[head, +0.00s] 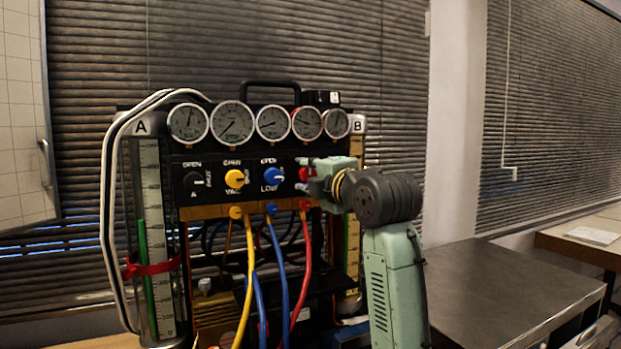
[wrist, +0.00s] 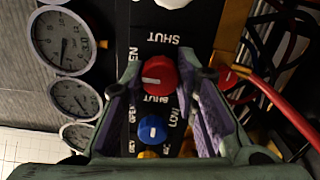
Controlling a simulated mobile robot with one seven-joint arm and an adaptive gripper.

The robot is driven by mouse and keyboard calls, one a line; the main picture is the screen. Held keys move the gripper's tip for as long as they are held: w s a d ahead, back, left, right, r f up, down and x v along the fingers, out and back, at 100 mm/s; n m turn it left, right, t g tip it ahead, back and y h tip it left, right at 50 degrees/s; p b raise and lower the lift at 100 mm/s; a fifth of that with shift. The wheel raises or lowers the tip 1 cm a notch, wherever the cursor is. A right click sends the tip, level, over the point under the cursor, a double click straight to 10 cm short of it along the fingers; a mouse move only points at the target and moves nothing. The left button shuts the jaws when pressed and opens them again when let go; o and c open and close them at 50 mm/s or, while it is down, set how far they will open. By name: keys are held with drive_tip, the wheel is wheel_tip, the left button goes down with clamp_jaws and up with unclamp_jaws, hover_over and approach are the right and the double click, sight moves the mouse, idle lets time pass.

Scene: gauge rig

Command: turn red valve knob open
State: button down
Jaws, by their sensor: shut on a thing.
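The red valve knob (wrist: 162,72) sits on the black panel, between the two fingers of my gripper (wrist: 159,84) in the wrist view. The fingers are shut on its sides. A short white mark on the knob runs roughly left to right in that view, with OPEN lettering to its upper left and SHUT lettering below. In the head view the red knob (head: 304,174) is at the right end of the knob row, partly hidden by my gripper (head: 308,177), which reaches in from the right.
The blue knob (head: 272,175) and yellow knob (head: 235,179) are to the left. Several round gauges (head: 232,122) stand above the row. Yellow, blue and red hoses (head: 280,255) hang below. A steel table (head: 500,290) is at the right.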

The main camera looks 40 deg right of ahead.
drive_tip(key=shift+f+n, duration=0.1)
drive_tip(key=shift+n, duration=0.2)
idle(0.4)
drive_tip(key=c, duration=1.2)
unclamp_jaws()
drive_tip(key=shift+c, duration=0.2)
drive_tip(key=v, duration=1.2)
